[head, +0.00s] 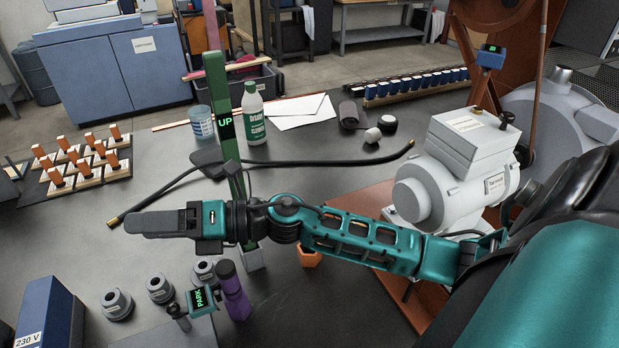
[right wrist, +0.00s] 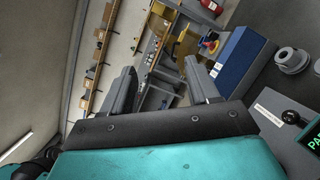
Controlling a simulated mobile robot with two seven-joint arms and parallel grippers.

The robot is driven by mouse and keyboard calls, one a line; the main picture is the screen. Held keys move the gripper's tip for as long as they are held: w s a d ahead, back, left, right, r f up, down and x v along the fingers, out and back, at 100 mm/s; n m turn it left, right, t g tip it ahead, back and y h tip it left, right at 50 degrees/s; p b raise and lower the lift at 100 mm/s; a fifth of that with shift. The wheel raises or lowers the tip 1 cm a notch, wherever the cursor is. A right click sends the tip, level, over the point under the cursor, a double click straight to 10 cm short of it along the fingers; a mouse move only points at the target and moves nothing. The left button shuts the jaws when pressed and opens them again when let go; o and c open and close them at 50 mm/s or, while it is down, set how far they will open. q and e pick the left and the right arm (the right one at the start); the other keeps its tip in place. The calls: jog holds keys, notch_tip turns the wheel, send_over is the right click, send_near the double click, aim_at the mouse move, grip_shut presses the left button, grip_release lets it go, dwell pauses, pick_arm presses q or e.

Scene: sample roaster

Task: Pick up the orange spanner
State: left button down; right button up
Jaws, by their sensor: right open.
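My right gripper (head: 132,222) reaches left above the dark bench, seen edge-on. In the right wrist view its two fingers (right wrist: 163,75) stand apart with nothing between them. A small orange piece (head: 309,256) shows just below my right forearm in the head view. Most of it is hidden, so I cannot tell whether it is the orange spanner. No whole orange spanner shows in either view. My left gripper is not in view.
A green upright lever marked UP (head: 220,90) stands behind my right wrist. Grey collars (head: 116,304), a purple cylinder (head: 234,290) and a blue 230 V box (head: 48,315) stand in front. A grey motor (head: 445,180) stands right.

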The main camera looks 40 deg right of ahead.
jog(key=d+f+n+g+h, duration=0.6)
jog(key=d+f+n+g, duration=0.15)
jog(key=n, duration=0.45)
jog(key=d+n+g+h, duration=0.25)
jog(key=d+h, duration=0.75)
jog(key=d, duration=1.2)
notch_tip(320, 180, down, 6)
jog(key=shift+s+r+p, duration=0.15)
jog(key=shift+p, duration=0.15)
jog(key=shift+s+d+f, duration=0.1)
jog(key=shift+s+f, duration=0.05)
jog(key=shift+f, duration=1.4)
jog(key=shift+s+f, duration=0.1)
jog(key=shift+f, duration=1.4)
jog(key=shift+c, duration=0.2)
grip_shut()
